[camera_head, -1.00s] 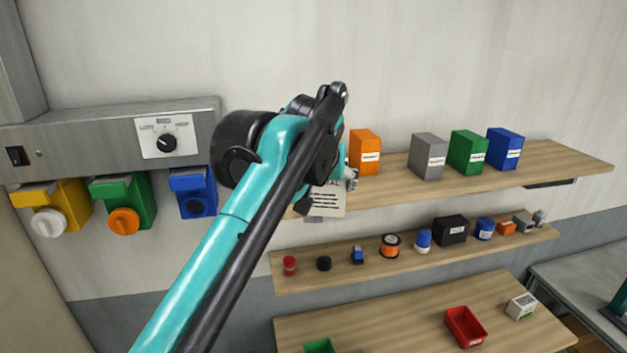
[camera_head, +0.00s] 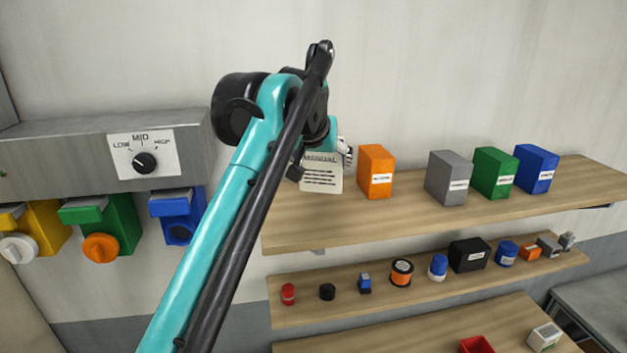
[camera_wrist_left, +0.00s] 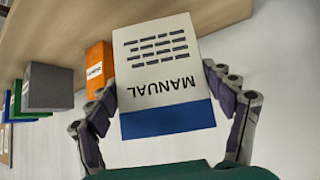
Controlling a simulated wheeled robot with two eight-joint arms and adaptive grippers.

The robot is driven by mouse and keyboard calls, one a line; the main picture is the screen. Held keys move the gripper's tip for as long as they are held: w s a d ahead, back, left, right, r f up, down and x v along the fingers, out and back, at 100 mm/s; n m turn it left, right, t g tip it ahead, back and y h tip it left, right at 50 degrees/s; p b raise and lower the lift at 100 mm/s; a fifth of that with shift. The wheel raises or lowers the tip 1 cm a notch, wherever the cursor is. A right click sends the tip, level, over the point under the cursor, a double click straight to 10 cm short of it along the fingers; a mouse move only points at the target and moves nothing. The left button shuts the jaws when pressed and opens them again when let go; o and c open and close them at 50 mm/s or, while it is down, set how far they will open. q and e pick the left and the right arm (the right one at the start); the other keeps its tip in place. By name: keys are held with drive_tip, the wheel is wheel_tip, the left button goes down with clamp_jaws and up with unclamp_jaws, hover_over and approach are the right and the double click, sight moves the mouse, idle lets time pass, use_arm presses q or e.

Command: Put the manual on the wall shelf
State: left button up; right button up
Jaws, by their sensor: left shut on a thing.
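The manual (camera_head: 321,177) is a white booklet with dark text lines and the word MANUAL; a blue band shows on it in the left wrist view (camera_wrist_left: 160,75). My left gripper (camera_head: 343,152) is shut on the manual, with a finger at each side edge in the left wrist view (camera_wrist_left: 172,105). The wall shelf (camera_head: 400,212) is a long wooden board. In the head view the manual appears over the shelf's left part, left of the orange box; whether it touches the board I cannot tell. The gripper is partly hidden behind my arm. My right gripper is not in view.
On the shelf stand an orange box (camera_head: 376,172), a grey box (camera_head: 447,177), a green box (camera_head: 495,172) and a blue box (camera_head: 536,168). A lower shelf (camera_head: 330,312) holds several small items. A control panel (camera_head: 60,160) is at the left.

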sight(313, 175)
use_arm(q)
drive_tip(key=f, duration=0.1)
drive_tip(key=w+a+f, duration=0.1)
drive_tip(key=f, duration=0.2)
drive_tip(key=shift+w+a+f, duration=0.15)
drive_tip(key=shift+a+f, duration=0.05)
drive_tip(key=shift+f, duration=0.2)
drive_tip(key=shift+w+f, duration=0.4)
drive_tip(key=shift+w, duration=0.05)
drive_tip(key=shift+s+f, duration=0.1)
drive_tip(key=shift+s, duration=0.15)
drive_tip(key=o, duration=1.3)
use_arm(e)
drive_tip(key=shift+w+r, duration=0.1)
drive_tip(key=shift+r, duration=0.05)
use_arm(q)
drive_tip(key=shift+w, duration=0.1)
